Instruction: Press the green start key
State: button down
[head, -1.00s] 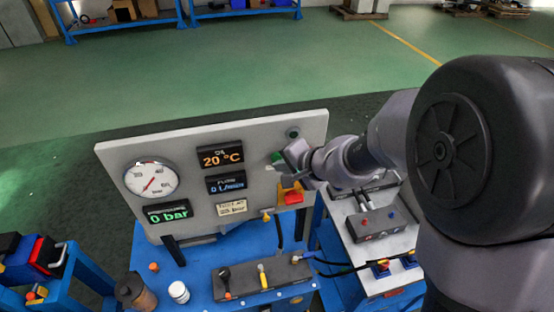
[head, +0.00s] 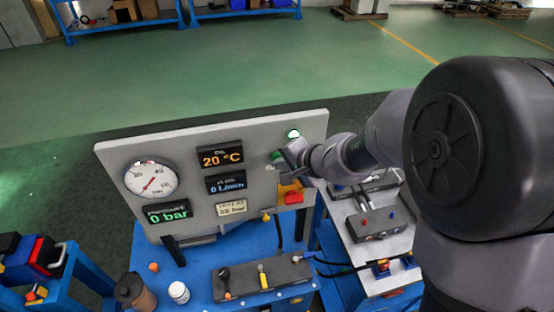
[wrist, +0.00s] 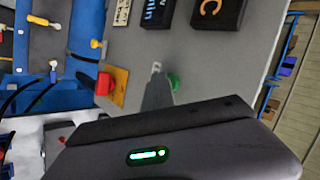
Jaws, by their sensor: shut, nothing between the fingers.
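The green start key (head: 276,156) is on the right part of the grey upright panel (head: 120,160), partly hidden by my gripper in the head view. In the wrist view the green key (wrist: 174,82) shows right beside my fingertips. My gripper (head: 285,157) is shut and empty, its tips at the panel face by the key. It also shows in the wrist view (wrist: 157,77). The tips look to be at or touching the key; exact contact is hidden. The round lamp (head: 293,134) above the key is lit whitish green.
A red button on a yellow plate (head: 292,196) sits just below the key, close to my gripper. A pressure gauge (head: 151,180) and displays fill the panel's left, with the green one reading 0 bar. A valve block (head: 240,283) stands on the blue bench.

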jog(key=shift+s+d+b, duration=0.25)
jog(key=shift+s+b, duration=0.3)
jog(key=shift+s, duration=0.3)
jog(key=shift+s+d+b, duration=0.25)
jog(key=shift+s+b, duration=0.1)
jog(key=shift+s, duration=0.45)
jog(key=shift+s+d+b, duration=0.2)
jog(key=shift+s+b, duration=0.15)
jog(key=shift+s, duration=0.45)
jog(key=shift+s+d+b, duration=0.25)
jog(key=shift+s+b, duration=0.1)
jog(key=shift+s, duration=0.45)
jog(key=s+d+f+n+g+b, duration=0.1)
jog(key=s+f+n+b, duration=0.1)
jog(key=s+b, duration=0.45)
jog(key=s+d+f+n+g+b, duration=0.1)
jog(key=s+f+n+b, duration=0.15)
jog(key=s+b, duration=0.45)
jog(key=s+d+f+m+h+b, duration=0.1)
jog(key=s+d+f+h, duration=0.3)
jog(key=s+d, duration=0.3)
jog(key=shift+s+b, duration=0.3)
jog(key=shift+s, duration=0.1)
